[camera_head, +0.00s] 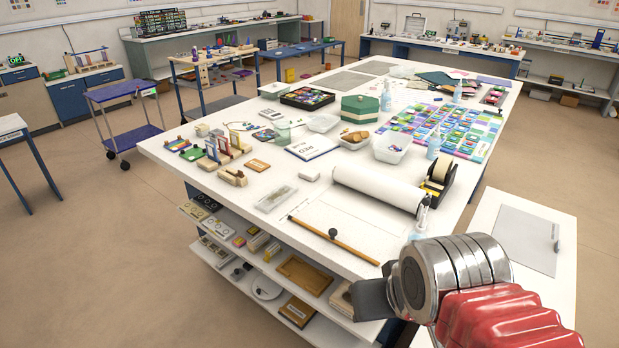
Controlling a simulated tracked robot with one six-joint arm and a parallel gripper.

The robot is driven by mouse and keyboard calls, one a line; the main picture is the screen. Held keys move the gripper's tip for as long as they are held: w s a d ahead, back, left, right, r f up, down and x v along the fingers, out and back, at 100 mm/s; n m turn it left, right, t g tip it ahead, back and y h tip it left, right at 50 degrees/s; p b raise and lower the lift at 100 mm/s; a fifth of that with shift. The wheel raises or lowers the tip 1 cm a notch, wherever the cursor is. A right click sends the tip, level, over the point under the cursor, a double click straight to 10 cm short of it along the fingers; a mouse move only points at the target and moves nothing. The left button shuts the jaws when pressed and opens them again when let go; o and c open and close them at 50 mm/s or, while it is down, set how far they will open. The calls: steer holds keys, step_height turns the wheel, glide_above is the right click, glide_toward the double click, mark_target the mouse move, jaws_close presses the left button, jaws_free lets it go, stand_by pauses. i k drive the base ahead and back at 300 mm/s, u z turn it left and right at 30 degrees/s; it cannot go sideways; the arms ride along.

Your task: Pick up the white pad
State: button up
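A small white block (310,174), which looks like the white pad, lies flat on the long white table near its middle front. It sits left of the large white paper roll (380,187), with a small gap between them. My gripper (366,300) is the dark end piece of my red and silver arm at the lower right. It is over the table's near right corner, well apart from the pad and nearer to the camera. I see it from one side, so its fingers and the gap between them cannot be made out.
A tape dispenser (437,182) and a spray bottle (420,220) stand at the right. Wooden holders (232,176) and a clear tray (276,198) lie left of the pad.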

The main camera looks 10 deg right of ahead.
mark_target(308, 173)
steer(key=z, duration=0.05)
steer(key=k, duration=0.45)
steer(key=u, duration=0.35)
steer(key=i, duration=0.6)
steer(key=u, duration=0.6)
steer(key=i, duration=1.55)
steer(key=z, duration=0.3)
